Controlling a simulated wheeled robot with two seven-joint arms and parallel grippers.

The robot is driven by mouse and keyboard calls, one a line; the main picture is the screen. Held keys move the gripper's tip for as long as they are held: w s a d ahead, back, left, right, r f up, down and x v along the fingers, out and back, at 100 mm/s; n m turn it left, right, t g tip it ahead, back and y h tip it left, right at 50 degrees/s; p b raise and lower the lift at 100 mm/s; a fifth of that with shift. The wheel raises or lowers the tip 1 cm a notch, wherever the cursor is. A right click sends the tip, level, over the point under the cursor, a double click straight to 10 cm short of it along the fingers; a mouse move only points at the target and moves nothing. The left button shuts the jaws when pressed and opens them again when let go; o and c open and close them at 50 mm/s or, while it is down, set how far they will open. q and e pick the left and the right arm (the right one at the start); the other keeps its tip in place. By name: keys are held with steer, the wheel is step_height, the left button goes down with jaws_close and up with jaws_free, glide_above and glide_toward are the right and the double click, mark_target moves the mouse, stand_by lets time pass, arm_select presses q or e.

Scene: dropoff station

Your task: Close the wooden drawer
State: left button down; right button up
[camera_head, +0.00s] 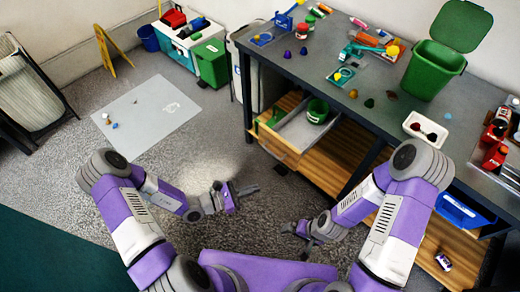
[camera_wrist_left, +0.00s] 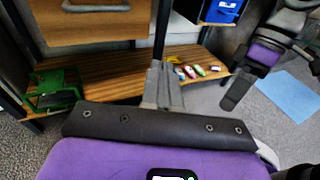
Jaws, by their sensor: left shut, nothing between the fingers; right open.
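The wooden drawer (camera_head: 278,146) under the grey workbench is pulled out in the head view. Its grey inside shows, with a green container at its back. In the left wrist view its wooden front (camera_wrist_left: 110,28) with a pale handle (camera_wrist_left: 95,6) fills the upper left. My left gripper (camera_head: 246,192) is shut and empty, in front of the drawer and below it in the picture, apart from it. Its closed fingers (camera_wrist_left: 162,84) show in the left wrist view, right of the drawer front. My right gripper (camera_head: 296,229) is open and empty, lower right of the left one.
The workbench (camera_head: 310,72) carries tools, small coloured objects and a green bin (camera_head: 432,70). A wooden lower shelf (camera_wrist_left: 115,77) holds a green crate (camera_wrist_left: 54,92) and small coloured items. A blue container (camera_head: 461,209) sits under the bench at right. Grey floor lies open left of the drawer.

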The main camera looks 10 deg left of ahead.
arm_select(q)
steer(key=w+a+n+t+y, duration=0.4)
steer(key=w+a+n+t, duration=0.1)
steer(key=w+a+t, duration=0.15)
steer(key=b+x, duration=0.4)
steer(key=x, duration=0.9)
steer(key=shift+w+r, duration=0.15)
